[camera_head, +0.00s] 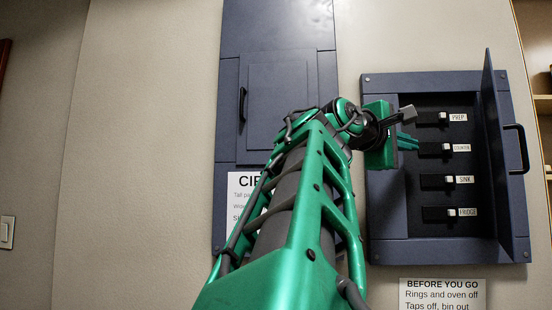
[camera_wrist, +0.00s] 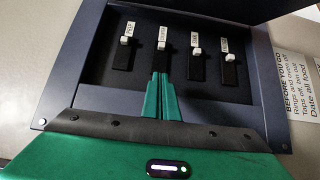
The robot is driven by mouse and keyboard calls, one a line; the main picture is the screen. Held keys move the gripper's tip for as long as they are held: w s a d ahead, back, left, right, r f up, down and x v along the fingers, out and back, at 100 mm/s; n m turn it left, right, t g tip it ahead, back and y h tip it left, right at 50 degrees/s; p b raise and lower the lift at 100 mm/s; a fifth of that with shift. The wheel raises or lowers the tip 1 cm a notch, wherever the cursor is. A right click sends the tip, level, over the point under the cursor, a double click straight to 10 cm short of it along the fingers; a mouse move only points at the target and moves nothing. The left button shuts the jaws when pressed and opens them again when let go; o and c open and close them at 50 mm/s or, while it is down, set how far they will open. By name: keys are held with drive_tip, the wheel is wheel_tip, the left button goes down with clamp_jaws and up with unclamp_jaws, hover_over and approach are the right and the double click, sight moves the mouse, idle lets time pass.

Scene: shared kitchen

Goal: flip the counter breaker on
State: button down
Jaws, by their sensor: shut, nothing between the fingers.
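The counter breaker is a white toggle (camera_head: 446,148) in a black slot, second from the top in the open breaker box (camera_head: 385,215). It also shows in the wrist view (camera_wrist: 162,45), at the label end of its slot. My gripper (camera_head: 417,144) is shut and empty. Its green fingertips (camera_wrist: 160,75) are at the end of the counter slot away from the label, apart from the toggle in the wrist view. I cannot tell whether the fingertips touch the slot. No on or off marking is legible.
The prep toggle (camera_head: 443,118) is above, the sink toggle (camera_head: 449,180) and fridge toggle (camera_head: 452,212) below, all near their labels. The box's door (camera_head: 500,150) stands open on the right. A closed dark panel (camera_head: 280,85) is left; a notice (camera_head: 442,294) hangs below.

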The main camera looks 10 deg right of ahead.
drive_tip(key=v, duration=0.5)
drive_tip(key=shift+s+d, duration=0.1)
drive_tip(key=shift+s, duration=0.05)
idle(0.3)
